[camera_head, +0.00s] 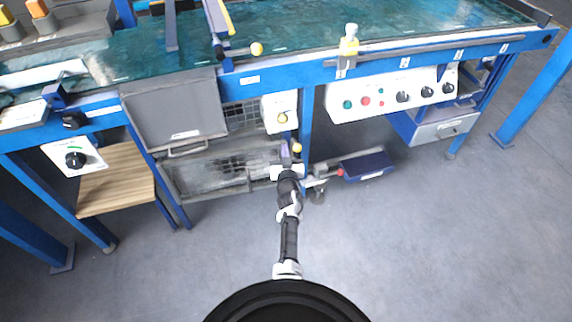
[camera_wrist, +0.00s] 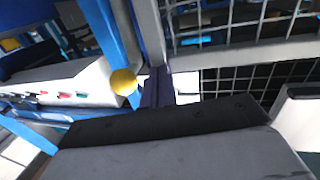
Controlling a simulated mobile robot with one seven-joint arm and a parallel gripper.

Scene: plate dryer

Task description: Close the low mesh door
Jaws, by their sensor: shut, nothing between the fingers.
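The low mesh door (camera_head: 215,172) is a grey-framed wire panel low under the bench, below a grey panel with a handle. I cannot tell for certain how far it stands open. My gripper (camera_head: 290,160) is at the right end of this door, close to its frame; contact is unclear. In the wrist view, grey frame bars and wire mesh (camera_wrist: 255,75) fill the upper right. The shut, dark gripper fingers (camera_wrist: 156,88) are beside an upright grey bar, with nothing held. A yellow ball knob (camera_wrist: 123,82) is just left of them.
A blue bench leg (camera_head: 305,125) stands right beside my gripper. A blue box (camera_head: 367,166) lies low to the right. A wooden shelf (camera_head: 117,180) is at left, and a control panel (camera_head: 390,97) hangs above right. The floor in front is clear.

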